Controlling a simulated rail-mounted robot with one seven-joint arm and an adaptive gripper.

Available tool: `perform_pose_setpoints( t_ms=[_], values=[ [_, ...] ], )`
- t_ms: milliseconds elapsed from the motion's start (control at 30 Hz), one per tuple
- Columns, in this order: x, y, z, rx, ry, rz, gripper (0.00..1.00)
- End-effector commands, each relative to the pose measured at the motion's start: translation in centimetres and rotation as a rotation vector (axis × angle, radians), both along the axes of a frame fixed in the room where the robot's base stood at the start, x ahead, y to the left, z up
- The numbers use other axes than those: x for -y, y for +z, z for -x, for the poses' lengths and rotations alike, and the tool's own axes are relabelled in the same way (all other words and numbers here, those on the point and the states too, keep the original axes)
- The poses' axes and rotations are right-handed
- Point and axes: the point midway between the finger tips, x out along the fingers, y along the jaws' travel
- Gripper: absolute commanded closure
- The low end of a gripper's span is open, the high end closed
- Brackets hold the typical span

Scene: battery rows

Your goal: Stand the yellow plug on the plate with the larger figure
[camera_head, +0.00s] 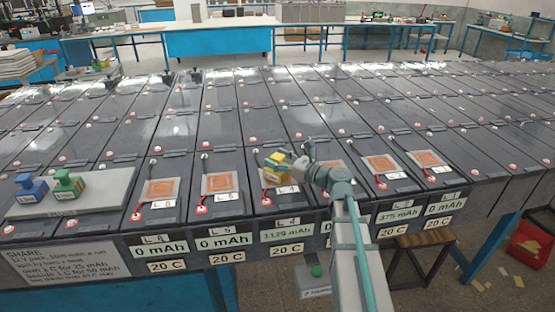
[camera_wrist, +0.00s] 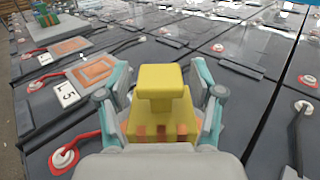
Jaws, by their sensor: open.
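The yellow plug (camera_head: 277,159) is upright at the L4 plate, whose card (camera_head: 287,189) shows in front of it; its striped base shows in the wrist view (camera_wrist: 160,130). The L4 figure label (camera_head: 287,235) reads about 1125 mAh. Another label (camera_head: 399,215) reads 375 mAh. The L5 plate (camera_head: 220,184) is empty, with 0 mAh below. My arm hides one front label.
A grey tray (camera_head: 110,200) at left holds a blue plug (camera_head: 31,188) and a green plug (camera_head: 67,184). Bare orange plates (camera_head: 161,190), (camera_head: 383,164) and (camera_head: 428,158) lie along the front row. Red and black cables run beside them. A SHARE notice (camera_head: 62,267) hangs at front left.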

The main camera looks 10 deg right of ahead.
Motion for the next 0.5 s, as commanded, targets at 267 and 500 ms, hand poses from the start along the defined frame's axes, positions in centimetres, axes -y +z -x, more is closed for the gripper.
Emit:
perform_pose_setpoints(
  t_ms=[267,500],
  values=[
    [1.9,0.1,2.2,0.001,-0.003,-0.001,0.34],
    [5.2,0.1,5.6,0.001,-0.003,0.001,0.34]
  ],
)
